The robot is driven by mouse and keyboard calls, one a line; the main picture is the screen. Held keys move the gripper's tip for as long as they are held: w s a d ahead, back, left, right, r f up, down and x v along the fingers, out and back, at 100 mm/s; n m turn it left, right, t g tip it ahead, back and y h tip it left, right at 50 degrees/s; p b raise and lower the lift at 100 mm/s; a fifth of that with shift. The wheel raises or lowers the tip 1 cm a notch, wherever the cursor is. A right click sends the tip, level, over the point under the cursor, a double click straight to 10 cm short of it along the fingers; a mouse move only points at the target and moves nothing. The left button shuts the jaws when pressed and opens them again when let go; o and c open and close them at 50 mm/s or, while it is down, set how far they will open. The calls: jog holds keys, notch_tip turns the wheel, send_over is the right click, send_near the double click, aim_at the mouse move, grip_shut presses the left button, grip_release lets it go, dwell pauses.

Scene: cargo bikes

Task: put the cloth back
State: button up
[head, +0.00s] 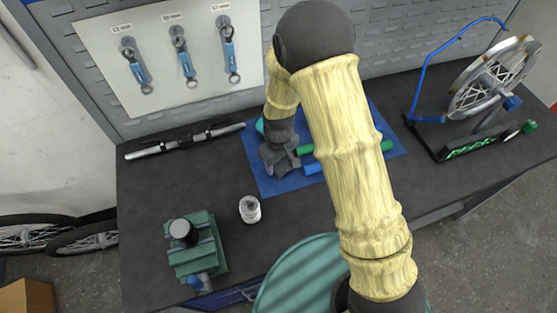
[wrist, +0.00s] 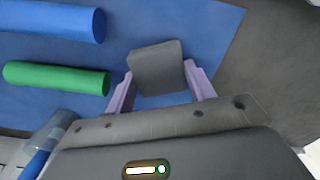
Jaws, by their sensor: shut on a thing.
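My gripper (head: 284,158) is low over the left part of the blue mat (head: 262,181) on the dark workbench. In the wrist view its two pale purple fingers (wrist: 158,80) are shut on a dark grey, block-like piece (wrist: 157,66). This piece may be the folded cloth; I cannot tell for sure. The blue mat (wrist: 215,30) shows behind it. I cannot tell whether the piece touches the mat. In the head view my arm hides much of the mat and most of the held piece.
A blue roll (wrist: 60,22) and a green roll (wrist: 55,78) lie on the mat beside my gripper. A small white jar (head: 250,210), a green vise (head: 197,248), a silver bar (head: 180,142) and a wheel stand (head: 465,143) are on the workbench (head: 150,190). Wrenches (head: 187,66) hang behind.

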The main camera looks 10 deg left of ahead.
aim_at(279, 163)
jog(key=shift+f, duration=0.15)
jog(key=o, duration=0.9)
jog(key=shift+o, duration=0.2)
notch_tip(279, 163, up, 12)
jog(key=b, duration=0.1)
jog(key=shift+b, duration=0.3)
jog(key=shift+d+r, duration=0.1)
jog(key=shift+r, duration=0.1)
